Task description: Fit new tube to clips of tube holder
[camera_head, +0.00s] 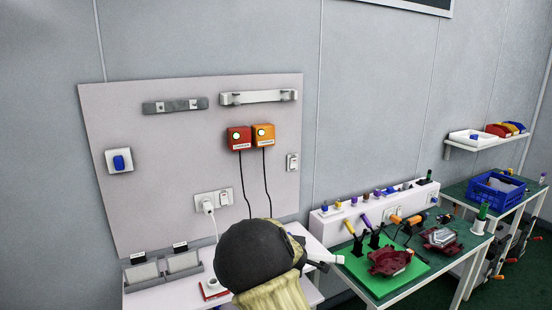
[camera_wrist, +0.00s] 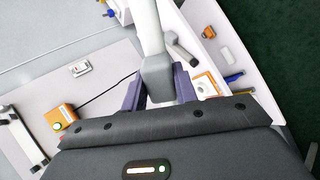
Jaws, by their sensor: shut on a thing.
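My gripper (camera_wrist: 160,88) is shut on a white tube (camera_wrist: 149,27) with a grey end cap (camera_wrist: 157,75). The tube runs up and out of the wrist view. In the head view my arm hides most of the gripper, and a short white piece (camera_head: 338,259) shows beside it, apart from the wall board. High on the board are two holders side by side: a grey holder (camera_head: 175,105) with two small light clips, and a pale holder (camera_head: 258,97) with a clip at each end. I cannot tell whether the pale holder carries a tube.
The board (camera_head: 140,200) also carries a red box (camera_head: 239,138), an orange box (camera_head: 264,135) with cables hanging down, and sockets. To the right is a green-topped bench (camera_head: 440,262) with tools. The space before the holders is clear.

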